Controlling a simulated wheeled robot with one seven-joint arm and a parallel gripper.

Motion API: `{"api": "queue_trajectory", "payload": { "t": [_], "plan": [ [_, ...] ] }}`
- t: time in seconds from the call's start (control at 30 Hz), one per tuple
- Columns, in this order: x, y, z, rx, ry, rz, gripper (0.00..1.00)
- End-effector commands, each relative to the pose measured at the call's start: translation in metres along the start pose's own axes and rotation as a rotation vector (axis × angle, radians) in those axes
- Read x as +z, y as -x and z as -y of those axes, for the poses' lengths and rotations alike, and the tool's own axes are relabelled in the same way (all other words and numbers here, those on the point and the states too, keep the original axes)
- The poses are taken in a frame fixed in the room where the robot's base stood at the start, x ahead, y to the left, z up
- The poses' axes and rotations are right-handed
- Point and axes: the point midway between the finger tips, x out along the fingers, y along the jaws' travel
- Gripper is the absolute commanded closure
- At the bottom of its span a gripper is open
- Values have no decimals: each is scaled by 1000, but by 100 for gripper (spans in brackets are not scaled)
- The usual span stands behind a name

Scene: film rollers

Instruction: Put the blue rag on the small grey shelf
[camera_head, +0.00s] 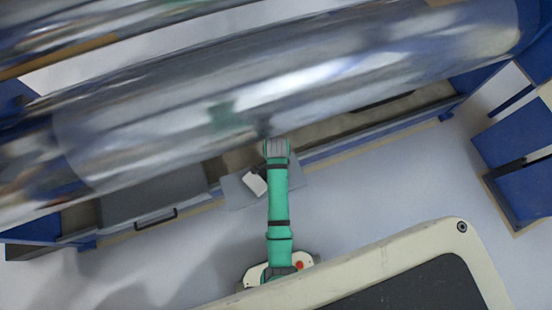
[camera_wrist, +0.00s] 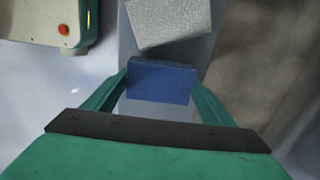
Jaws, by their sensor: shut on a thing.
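The blue rag (camera_wrist: 161,83) shows in the wrist view as a neat folded rectangular pad. My gripper (camera_wrist: 161,75) is shut on it, with a green finger at each side. The small grey shelf (camera_head: 235,192) sticks out from the machine's front edge in the head view, and my arm crosses over it. In the wrist view a bare strip of the shelf (camera_wrist: 128,44) shows beyond the rag. I cannot tell whether the rag touches the shelf. In the head view the rag and fingers are hidden by my arm.
A light grey textured block (camera_head: 255,183) lies on the shelf left of my arm; in the wrist view this block (camera_wrist: 168,22) is just beyond the rag. A large shiny roller (camera_head: 330,85) spans above the trough. A grey handled panel (camera_head: 153,200) is at left.

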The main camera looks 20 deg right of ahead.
Motion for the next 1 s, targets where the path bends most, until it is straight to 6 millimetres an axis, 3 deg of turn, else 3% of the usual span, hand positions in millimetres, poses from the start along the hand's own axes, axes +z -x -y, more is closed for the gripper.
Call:
{"api": "queue_trajectory", "payload": {
  "t": [0.43, 0.47, 0.5, 0.53, 0.87, 1.0],
  "plan": [
    [0, -10, 0, -1, 0, 0, 55],
    [0, -10, 0, -1, 1, 0, 16],
    [0, -10, 0, -1, 1, 0, 6],
    [1, -9, 0, -1, 2, 0, 4],
    [1, -7, 1, -1, 3, -1, 4],
    [1, 7, 2, -4, 2, -1, 4]
  ]
}}
